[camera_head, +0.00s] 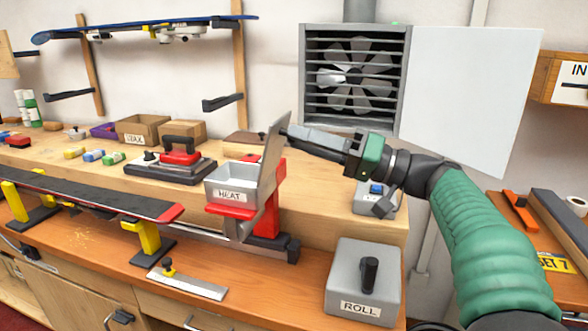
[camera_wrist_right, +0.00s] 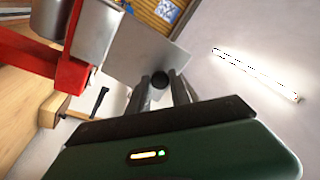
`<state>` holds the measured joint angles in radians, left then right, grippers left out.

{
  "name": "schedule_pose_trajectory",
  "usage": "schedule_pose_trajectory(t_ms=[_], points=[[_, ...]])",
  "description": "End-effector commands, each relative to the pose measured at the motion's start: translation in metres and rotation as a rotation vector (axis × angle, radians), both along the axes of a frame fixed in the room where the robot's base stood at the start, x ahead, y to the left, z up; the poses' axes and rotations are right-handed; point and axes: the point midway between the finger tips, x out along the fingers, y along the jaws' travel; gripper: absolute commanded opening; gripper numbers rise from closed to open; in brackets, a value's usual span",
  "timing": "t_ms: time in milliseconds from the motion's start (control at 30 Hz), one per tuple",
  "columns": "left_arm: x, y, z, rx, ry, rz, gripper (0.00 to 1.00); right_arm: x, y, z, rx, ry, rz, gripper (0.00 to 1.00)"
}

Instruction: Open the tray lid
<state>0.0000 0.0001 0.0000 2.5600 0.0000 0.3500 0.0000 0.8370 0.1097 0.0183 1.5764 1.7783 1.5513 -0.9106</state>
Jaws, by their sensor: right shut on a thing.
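The metal tray (camera_head: 222,190) marked HEAT sits on a red bracket (camera_head: 228,210) at the middle of the bench. Its lid (camera_head: 273,143) stands raised and near upright at the tray's right side, so the tray is open at the top. My right gripper (camera_head: 290,132) comes in from the right, with its fingertips at the lid's upper edge. In the right wrist view the fingers are shut on a dark round knob (camera_wrist_right: 160,79) in front of the lid plate (camera_wrist_right: 140,52). My left gripper is not in view.
A grey ROLL box (camera_head: 345,255) stands at the front right. A red-handled iron (camera_head: 180,152) and a WAX box (camera_head: 140,130) are left of the tray. A long ski (camera_head: 80,194) lies across the front left. A fan vent (camera_head: 350,75) with an open white door (camera_head: 470,90) is behind my arm.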

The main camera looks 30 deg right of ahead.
Motion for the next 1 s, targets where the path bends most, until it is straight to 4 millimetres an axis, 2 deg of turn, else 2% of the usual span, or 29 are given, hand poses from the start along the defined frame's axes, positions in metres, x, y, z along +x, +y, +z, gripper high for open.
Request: schedule_pose_trajectory(t_ms=[33, 200, 700, 733, 900, 1000], points=[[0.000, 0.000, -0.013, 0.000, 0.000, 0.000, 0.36, -0.001, -0.004, -0.005, 0.014, -0.021, -0.011, 0.00], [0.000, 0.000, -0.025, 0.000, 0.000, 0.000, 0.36, -0.004, -0.006, -0.004, 0.049, -0.058, -0.011, 0.00], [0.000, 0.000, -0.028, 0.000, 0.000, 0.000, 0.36, -0.005, -0.007, -0.002, 0.065, -0.074, -0.010, 0.00], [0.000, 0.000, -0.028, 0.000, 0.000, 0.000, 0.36, -0.005, -0.007, -0.002, 0.065, -0.074, -0.010, 0.26], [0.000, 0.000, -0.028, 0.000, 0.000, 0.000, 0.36, -0.005, -0.006, -0.003, 0.064, -0.071, -0.006, 0.47], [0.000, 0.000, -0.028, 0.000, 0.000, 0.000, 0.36, -0.004, -0.006, -0.004, 0.063, -0.070, -0.004, 0.47]])
